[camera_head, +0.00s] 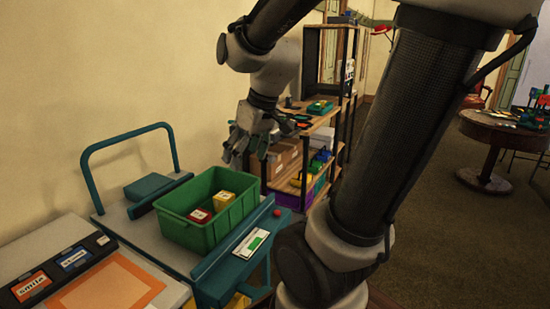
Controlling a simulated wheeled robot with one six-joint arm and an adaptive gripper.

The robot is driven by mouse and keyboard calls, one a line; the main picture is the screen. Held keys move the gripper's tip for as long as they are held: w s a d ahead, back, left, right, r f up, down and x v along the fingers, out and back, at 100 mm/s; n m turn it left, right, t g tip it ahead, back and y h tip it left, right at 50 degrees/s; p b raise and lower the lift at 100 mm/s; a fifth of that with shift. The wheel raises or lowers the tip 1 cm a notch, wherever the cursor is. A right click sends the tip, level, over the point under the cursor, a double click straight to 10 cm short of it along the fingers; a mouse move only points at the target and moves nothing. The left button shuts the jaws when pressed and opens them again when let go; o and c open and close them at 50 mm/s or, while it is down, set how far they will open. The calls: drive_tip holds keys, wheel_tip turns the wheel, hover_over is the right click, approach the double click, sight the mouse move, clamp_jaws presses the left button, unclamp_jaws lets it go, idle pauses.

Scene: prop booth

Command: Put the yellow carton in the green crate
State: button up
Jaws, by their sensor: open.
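The green crate (172,205) stands on a grey cart top with a teal frame. The yellow carton (223,200) is inside the crate, toward its right end, beside a red box (199,216) that is also in the crate. My gripper (246,156) is open and empty, raised above and behind the right end of the crate, apart from the carton. The lower part of the carton is hidden by the crate's near wall.
A teal cart (215,278) with an upright handle (124,143) carries the crate. A counter with signs (74,259) and an orange panel is at front left. A wooden shelf (302,181) with boxes stands behind my arm. A round table (502,135) is at far right, with open floor before it.

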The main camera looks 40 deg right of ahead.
drive_tip(key=s+d+r+m+h, duration=0.1)
drive_tip(key=s+r+m, duration=0.1)
drive_tip(key=s, duration=0.8)
drive_tip(key=shift+s+r, duration=0.3)
drive_tip(key=shift+s, duration=0.1)
